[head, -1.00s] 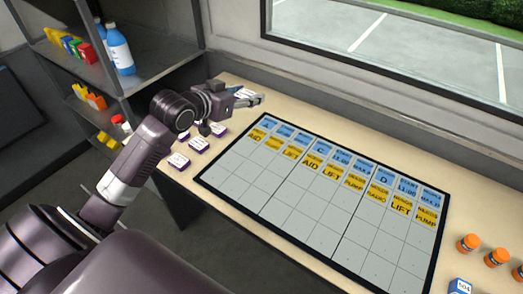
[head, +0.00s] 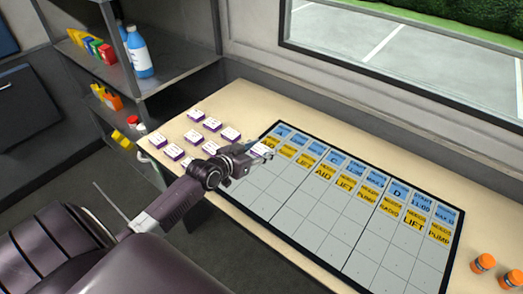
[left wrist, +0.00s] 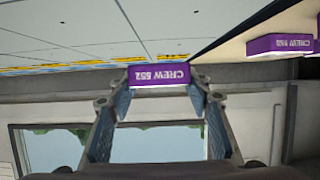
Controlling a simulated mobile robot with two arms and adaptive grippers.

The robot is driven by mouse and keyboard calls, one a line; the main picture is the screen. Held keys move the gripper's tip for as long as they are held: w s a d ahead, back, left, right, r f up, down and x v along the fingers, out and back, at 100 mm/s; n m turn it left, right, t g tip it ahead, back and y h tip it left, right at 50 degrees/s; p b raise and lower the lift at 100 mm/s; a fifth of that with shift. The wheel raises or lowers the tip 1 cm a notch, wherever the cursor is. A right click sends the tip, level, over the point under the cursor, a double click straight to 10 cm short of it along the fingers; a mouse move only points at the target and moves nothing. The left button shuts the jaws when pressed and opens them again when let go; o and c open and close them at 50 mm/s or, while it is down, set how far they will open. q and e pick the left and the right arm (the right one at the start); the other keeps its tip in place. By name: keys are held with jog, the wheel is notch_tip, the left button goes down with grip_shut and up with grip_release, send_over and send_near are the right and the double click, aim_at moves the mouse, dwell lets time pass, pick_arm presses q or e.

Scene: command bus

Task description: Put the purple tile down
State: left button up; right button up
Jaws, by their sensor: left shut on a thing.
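My left gripper (head: 252,155) is shut on a purple tile (head: 262,149) with a white top, at the upper left part of the grey grid board (head: 310,220). In the left wrist view the held tile (left wrist: 159,75) sits between the fingertips (left wrist: 157,88), its purple edge lettered "CREW 652" and upside down in the picture. The board appears beyond it, and I cannot tell the gap between tile and board. My right gripper is not in view.
Several other purple-edged tiles (head: 230,134) lie on the wooden table left of the board. Blue and yellow labels (head: 340,160) fill the board's top two rows; lower cells are bare. Orange-capped bottles (head: 483,263) stand at the right. Shelves (head: 150,80) stand at the left.

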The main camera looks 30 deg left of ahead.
pick_arm(q)
jog(key=shift+f, duration=0.3)
jog(key=shift+f+b, duration=0.35)
jog(key=shift+f, duration=0.25)
jog(key=o, duration=1.2)
jog(key=shift+c, duration=0.2)
